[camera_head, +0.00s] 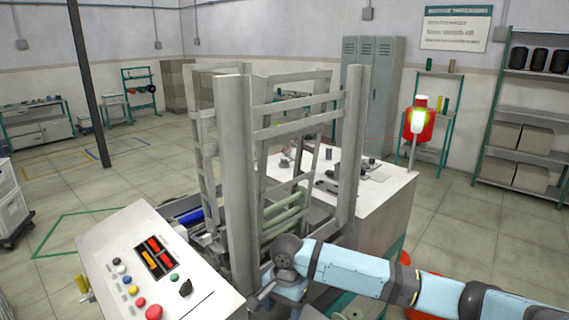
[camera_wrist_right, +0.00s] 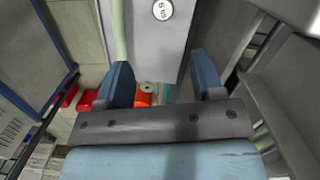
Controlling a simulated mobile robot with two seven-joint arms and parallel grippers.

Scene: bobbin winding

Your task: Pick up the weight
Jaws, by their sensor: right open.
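My right gripper (camera_wrist_right: 160,62) is open, its two blue fingers spread apart with nothing held between them. A grey plate with a round numbered label (camera_wrist_right: 162,10) is ahead of the fingers. In the head view my right arm reaches in from the right, and its gripper (camera_head: 266,292) is low beside the grey machine frame (camera_head: 240,150), partly hidden. My left gripper is not in view.
A control panel (camera_head: 120,235) with coloured buttons stands left of the frame. Machine uprights crowd my right gripper. Open floor (camera_head: 110,185) lies at far left.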

